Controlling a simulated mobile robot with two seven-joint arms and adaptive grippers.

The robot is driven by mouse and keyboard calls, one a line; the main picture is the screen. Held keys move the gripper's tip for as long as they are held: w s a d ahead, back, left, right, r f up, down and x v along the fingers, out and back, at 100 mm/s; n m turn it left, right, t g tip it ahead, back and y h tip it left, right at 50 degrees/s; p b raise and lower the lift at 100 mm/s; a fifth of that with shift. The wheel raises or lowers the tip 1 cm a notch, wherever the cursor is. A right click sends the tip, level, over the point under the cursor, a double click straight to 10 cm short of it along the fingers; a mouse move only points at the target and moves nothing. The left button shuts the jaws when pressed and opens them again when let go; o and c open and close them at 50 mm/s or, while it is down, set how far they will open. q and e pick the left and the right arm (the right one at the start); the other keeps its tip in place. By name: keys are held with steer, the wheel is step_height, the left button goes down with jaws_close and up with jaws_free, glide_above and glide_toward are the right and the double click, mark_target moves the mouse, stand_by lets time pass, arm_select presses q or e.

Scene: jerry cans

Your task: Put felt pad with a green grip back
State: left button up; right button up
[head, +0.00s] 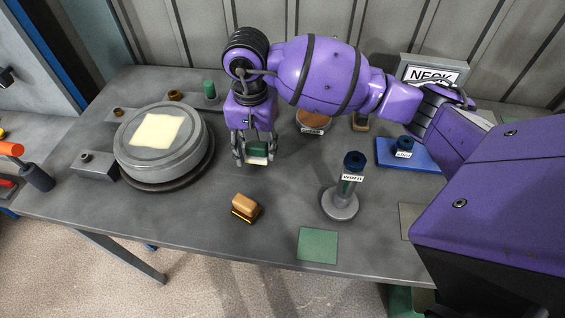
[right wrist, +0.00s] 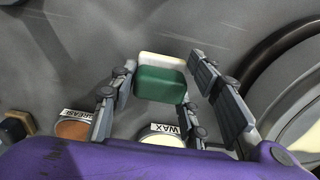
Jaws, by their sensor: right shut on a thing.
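My right gripper (head: 254,158) is shut on the green grip (head: 257,149) of a pad with a pale felt underside. It holds the pad above the table, right of the round grey drum. In the right wrist view, the green grip (right wrist: 160,84) sits between the fingers (right wrist: 158,88), with the white felt (right wrist: 162,59) showing along its far edge. A flat green square (head: 317,245) lies bare at the table's front edge. My left gripper is out of view.
A tan-grip block (head: 245,207) stands in front of the held pad. A stand labelled WORN (head: 341,203) is to its right. The grey drum (head: 160,150) bears a cream patch. An orange tin (right wrist: 72,130) and a WAX tin (right wrist: 162,140) are near. A blue tray (head: 408,158) is right.

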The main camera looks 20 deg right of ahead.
mark_target(257, 144)
steer(key=shift+f, duration=1.1)
steer(key=shift+f, duration=0.25)
steer(key=o, duration=1.1)
steer(key=shift+r, duration=0.1)
step_height(257, 144, up, 12)
steer(key=shift+r, duration=0.15)
steer(key=shift+s, duration=0.1)
